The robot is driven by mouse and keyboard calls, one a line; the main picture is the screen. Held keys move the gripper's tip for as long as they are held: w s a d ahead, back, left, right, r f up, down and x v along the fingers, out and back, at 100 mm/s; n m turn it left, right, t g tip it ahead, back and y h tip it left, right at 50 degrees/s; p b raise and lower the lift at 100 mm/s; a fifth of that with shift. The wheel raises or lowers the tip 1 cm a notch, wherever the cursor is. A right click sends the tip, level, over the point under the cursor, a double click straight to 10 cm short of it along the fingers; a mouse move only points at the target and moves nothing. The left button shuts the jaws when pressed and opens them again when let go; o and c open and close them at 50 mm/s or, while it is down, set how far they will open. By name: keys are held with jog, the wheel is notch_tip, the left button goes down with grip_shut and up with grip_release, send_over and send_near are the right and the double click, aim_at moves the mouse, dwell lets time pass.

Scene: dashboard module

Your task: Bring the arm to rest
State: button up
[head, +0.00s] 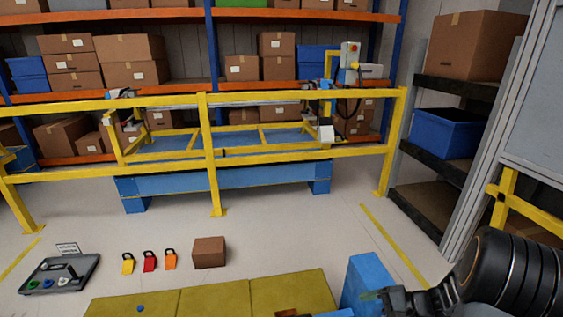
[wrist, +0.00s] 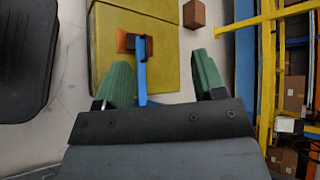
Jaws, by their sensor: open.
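My gripper (wrist: 160,62) has its two green fingers spread wide apart, with nothing held between them. In the wrist view a narrow blue piece (wrist: 140,82) shows between the fingers, closer to the left one; I cannot tell its distance. It leads up to a dark part on an orange-brown plate (wrist: 122,40), over the yellow mat (wrist: 168,68). In the head view my dark arm enters at the lower right, and the gripper end (head: 392,300) is beside a blue block (head: 368,278). The fingertips are hard to make out there.
A brown box (head: 209,252), several coloured padlocks (head: 150,261) and a dark tray (head: 60,275) lie beyond and left of the yellow mat. A yellow rail (head: 208,150) crosses behind. Dark shelving (head: 455,90) with a blue bin (head: 446,133) stands at right. Floor between is clear.

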jog(key=s+a+r+n+h+p, duration=0.2)
jog(key=r+p, duration=0.3)
jog(key=r, duration=0.5)
jog(key=s+a+r+n+h+p, duration=0.3)
jog(key=r+n+h+p, duration=0.2)
jog(key=r, duration=0.6)
jog(key=s+a+r+n+h+p, duration=0.2)
jog(key=r+p, duration=0.5)
jog(key=r, duration=0.4)
jog(key=shift+s+a+r+n+h, duration=0.2)
jog(key=shift+s+a+n+h, duration=0.1)
jog(key=shift+n+h, duration=0.75)
jog(key=shift+m, duration=0.25)
jog(key=shift+c, duration=0.3)
